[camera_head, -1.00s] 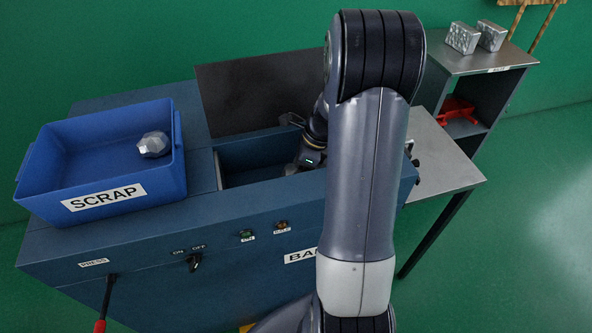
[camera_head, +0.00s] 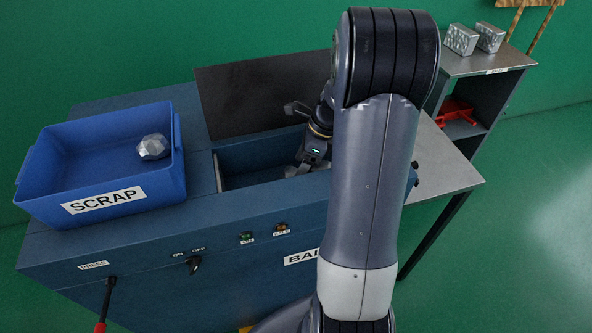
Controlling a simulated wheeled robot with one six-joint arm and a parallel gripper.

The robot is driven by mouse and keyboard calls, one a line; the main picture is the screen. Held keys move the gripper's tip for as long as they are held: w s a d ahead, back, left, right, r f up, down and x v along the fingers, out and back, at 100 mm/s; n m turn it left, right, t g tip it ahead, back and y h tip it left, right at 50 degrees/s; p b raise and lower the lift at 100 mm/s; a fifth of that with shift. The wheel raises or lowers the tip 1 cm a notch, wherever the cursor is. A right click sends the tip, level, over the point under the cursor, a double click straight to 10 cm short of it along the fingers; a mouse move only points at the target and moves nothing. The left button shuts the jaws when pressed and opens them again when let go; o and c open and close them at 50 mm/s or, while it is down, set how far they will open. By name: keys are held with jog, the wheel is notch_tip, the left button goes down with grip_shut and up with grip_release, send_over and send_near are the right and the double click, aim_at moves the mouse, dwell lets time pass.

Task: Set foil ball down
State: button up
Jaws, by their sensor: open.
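A faceted silver foil ball (camera_head: 153,147) lies inside the blue SCRAP bin (camera_head: 178,165), near its right wall. My gripper (camera_head: 305,164) is open at the right part of the open chamber (camera_head: 232,183) of the blue baler. My arm hides much of it, and its fingertips are hard to make out. A small patch of silver (camera_head: 290,171) shows low in the chamber beside my gripper. It may be a foil ball, but I cannot tell its shape or whether my gripper touches it.
The dark lid (camera_head: 262,93) stands raised behind the chamber. A switch (camera_head: 194,265), button lights and a red-handled lever (camera_head: 104,305) are on the baler's front. A metal side table (camera_head: 448,165) and a shelf with two silver blocks (camera_head: 461,40) stand at right.

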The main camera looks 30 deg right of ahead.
jog(key=v, duration=0.8)
